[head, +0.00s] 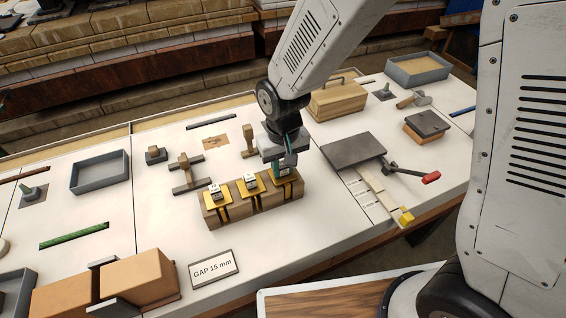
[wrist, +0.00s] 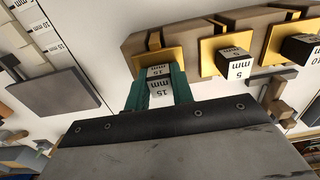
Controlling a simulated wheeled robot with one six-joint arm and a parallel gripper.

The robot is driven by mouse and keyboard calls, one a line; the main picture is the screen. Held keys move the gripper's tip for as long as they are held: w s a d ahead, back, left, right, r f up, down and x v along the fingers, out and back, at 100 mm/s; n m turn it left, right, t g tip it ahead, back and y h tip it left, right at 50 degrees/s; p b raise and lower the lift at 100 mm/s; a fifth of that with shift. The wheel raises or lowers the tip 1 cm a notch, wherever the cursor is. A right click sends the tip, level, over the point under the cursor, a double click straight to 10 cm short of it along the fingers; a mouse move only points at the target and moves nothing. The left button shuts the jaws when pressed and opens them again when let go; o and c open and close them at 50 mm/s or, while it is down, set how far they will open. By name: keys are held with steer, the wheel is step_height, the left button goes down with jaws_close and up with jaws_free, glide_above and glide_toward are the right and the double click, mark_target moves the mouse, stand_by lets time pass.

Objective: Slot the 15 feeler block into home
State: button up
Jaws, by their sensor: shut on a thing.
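The 15 feeler block (wrist: 159,88) shows its "15 mm" marking between the teal fingers of my gripper (wrist: 157,80) in the wrist view. My gripper (head: 284,165) is shut on it at the right end of the wooden rack (head: 236,211) in the head view. The block is at the rack's end brass plate (wrist: 152,52); how deep it sits there I cannot tell. A 5 mm block (wrist: 236,64) stands in the middle place, and a further block, marked 10 (wrist: 300,48), in the far one. In the head view my gripper mostly hides the 15 block.
A sign (head: 212,268) reading "GAP 15 mm" stands in front of the rack. A grey plate (head: 353,150) and a red-handled tool (head: 415,174) lie to the right. Orange-brown blocks (head: 138,278) stand at front left. A grey tray (head: 100,172) lies at the left.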

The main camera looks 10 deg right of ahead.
steer(key=shift+f, duration=0.2)
steer(key=o, duration=1)
step_height(320, 180, up, 8)
steer(key=shift+f, duration=0.1)
steer(key=shift+s, duration=0.1)
steer(key=s+d+r+m, duration=0.1)
steer(key=s+d+r, duration=0.7)
steer(key=s+d, duration=0.1)
steer(key=s+d+r+m+t, duration=0.1)
steer(key=s+d+r+m, duration=0.1)
steer(key=s+d+r, duration=0.6)
steer(key=s+d, duration=0.2)
steer(key=d, duration=0.1)
steer(key=shift+d, duration=0.35)
